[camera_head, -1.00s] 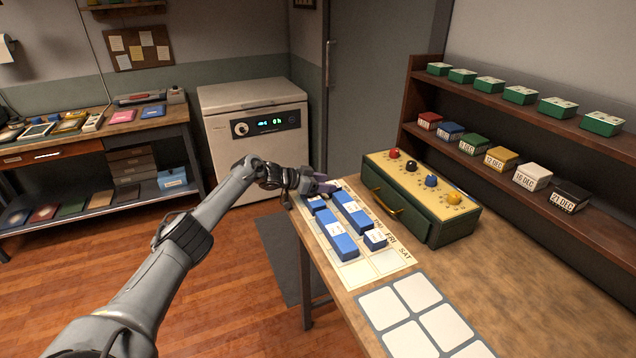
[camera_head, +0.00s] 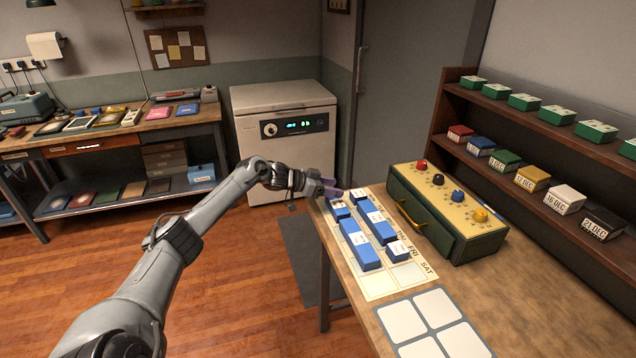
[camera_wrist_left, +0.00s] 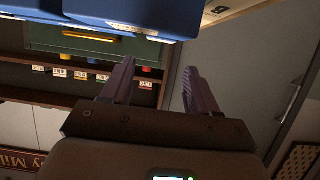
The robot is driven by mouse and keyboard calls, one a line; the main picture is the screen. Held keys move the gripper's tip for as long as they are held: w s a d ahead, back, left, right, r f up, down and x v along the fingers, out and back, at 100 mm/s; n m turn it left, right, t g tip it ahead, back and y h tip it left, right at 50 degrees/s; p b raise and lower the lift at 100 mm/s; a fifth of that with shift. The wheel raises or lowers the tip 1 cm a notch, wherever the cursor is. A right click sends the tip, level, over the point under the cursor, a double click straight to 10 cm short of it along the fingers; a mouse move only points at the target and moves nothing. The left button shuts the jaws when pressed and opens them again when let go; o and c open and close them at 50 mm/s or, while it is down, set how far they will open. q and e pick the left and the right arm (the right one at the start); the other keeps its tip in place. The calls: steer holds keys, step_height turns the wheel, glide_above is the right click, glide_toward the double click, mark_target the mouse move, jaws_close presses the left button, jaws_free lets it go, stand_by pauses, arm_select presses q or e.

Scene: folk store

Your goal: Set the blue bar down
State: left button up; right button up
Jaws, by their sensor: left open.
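Several blue bars rest on the paper calendar sheet (camera_head: 379,286) on the wooden table: a long blue bar (camera_head: 360,247) at the front left, another long blue bar (camera_head: 377,224) beside it, and smaller blue blocks (camera_head: 340,209) and (camera_head: 398,250) near the ends. My left gripper (camera_head: 331,188) is at the far left end of the sheet, close to the smaller blocks. In the left wrist view the left gripper (camera_wrist_left: 158,88) is open with nothing between its purple fingers. A blue bar with a white label (camera_wrist_left: 135,15) fills the top of that view, apart from the fingers. My right gripper is not seen.
A green box with coloured knobs (camera_head: 447,218) stands right of the sheet. A grey tray with white squares (camera_head: 432,318) lies in front. A shelf (camera_head: 520,157) with date blocks and green boxes is at the right. A white machine (camera_head: 285,130) stands behind.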

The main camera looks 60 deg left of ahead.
arm_select(q)
steer(key=shift+p+v, duration=0.75)
steer(key=shift+v, duration=1.7)
steer(key=shift+r, duration=0.1)
